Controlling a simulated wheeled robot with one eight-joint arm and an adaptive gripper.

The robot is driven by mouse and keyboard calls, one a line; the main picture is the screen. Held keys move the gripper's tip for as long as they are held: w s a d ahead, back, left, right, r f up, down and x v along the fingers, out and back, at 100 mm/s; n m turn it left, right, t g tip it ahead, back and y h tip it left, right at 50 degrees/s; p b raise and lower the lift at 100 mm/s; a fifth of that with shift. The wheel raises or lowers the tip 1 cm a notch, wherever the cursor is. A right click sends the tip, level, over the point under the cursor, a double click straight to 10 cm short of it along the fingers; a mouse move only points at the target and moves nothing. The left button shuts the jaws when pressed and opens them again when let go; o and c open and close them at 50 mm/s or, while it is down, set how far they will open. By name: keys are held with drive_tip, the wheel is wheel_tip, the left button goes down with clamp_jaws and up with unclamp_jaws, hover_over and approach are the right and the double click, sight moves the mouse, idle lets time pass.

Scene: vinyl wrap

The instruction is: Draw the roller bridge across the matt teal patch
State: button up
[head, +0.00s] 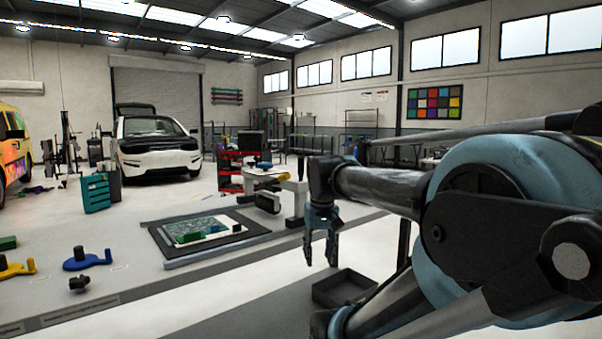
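A green-teal patterned panel (188,227), the likeliest teal patch, lies on a dark mat (165,246) at the middle of the bench. A pale bar with a dark end piece (236,228) lies along its near right side; I cannot tell whether this is the roller bridge. A small green block (187,238) sits at the panel's near edge. My gripper (321,258) hangs to the right of the mat, apart from it, fingers down. Its fingers are spread, with nothing seen between them.
A blue clamp-like piece (87,259), a yellow one (16,267) and a small black knob (79,283) sit at the bench's left. A white stand with a black part (296,195) is behind the mat. Bare bench lies left of the mat.

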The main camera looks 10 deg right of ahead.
drive_tip(key=w+r, duration=0.7)
drive_tip(key=r, duration=0.3)
drive_tip(key=w+r, duration=0.6)
drive_tip(key=r, duration=0.5)
wheel_tip(320, 180, up, 18)
drive_tip(key=g, duration=0.2)
hover_over(301, 175)
drive_tip(key=w, duration=0.1)
wheel_tip(301, 175, down, 18)
drive_tip(key=shift+r, duration=0.1)
clamp_jaws()
